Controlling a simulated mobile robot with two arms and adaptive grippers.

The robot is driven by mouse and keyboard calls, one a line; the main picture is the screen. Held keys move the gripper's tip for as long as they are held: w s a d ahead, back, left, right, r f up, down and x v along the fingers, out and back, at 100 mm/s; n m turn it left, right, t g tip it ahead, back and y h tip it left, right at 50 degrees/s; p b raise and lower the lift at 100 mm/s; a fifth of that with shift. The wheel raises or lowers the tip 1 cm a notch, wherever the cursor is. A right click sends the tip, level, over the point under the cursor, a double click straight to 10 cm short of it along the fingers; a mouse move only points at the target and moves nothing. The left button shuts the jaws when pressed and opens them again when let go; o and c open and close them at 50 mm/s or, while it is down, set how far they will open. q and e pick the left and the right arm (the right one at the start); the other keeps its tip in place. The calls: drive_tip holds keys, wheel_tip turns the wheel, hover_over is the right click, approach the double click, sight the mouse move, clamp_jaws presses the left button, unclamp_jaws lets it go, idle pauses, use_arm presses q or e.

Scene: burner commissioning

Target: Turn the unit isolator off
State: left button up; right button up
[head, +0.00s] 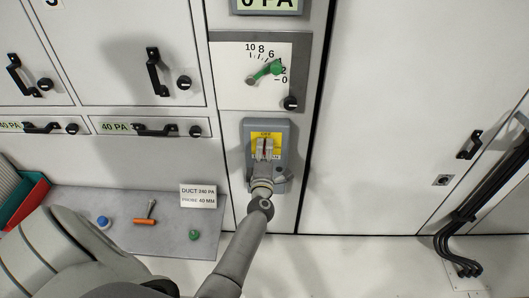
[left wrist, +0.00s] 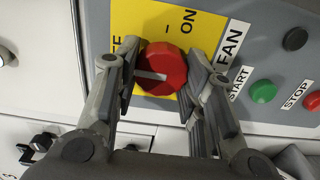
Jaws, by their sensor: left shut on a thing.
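The unit isolator is a red round knob (left wrist: 163,72) with a white mark, on a yellow plate (left wrist: 185,22) lettered ON, with a partly hidden label at left. The mark runs nearly sideways in the left wrist view, its left end towards the hidden label. In the head view the yellow plate (head: 257,138) is on a grey control box (head: 281,130). My left gripper (head: 264,156) reaches it from below. In the left wrist view my left gripper (left wrist: 165,80) has one finger on each side of the knob and is shut on it. My right gripper is not in view.
A green START button (left wrist: 263,91) and red STOP button (left wrist: 313,101) are beside the FAN label, close to the fingers. A gauge with a green pointer (head: 266,71) is above the box. A grey shelf (head: 165,215) with small items lies lower left.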

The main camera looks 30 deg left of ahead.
use_arm(q)
drive_tip(key=shift+f+n, duration=0.1)
drive_tip(key=shift+n, duration=0.2)
drive_tip(key=o, duration=1)
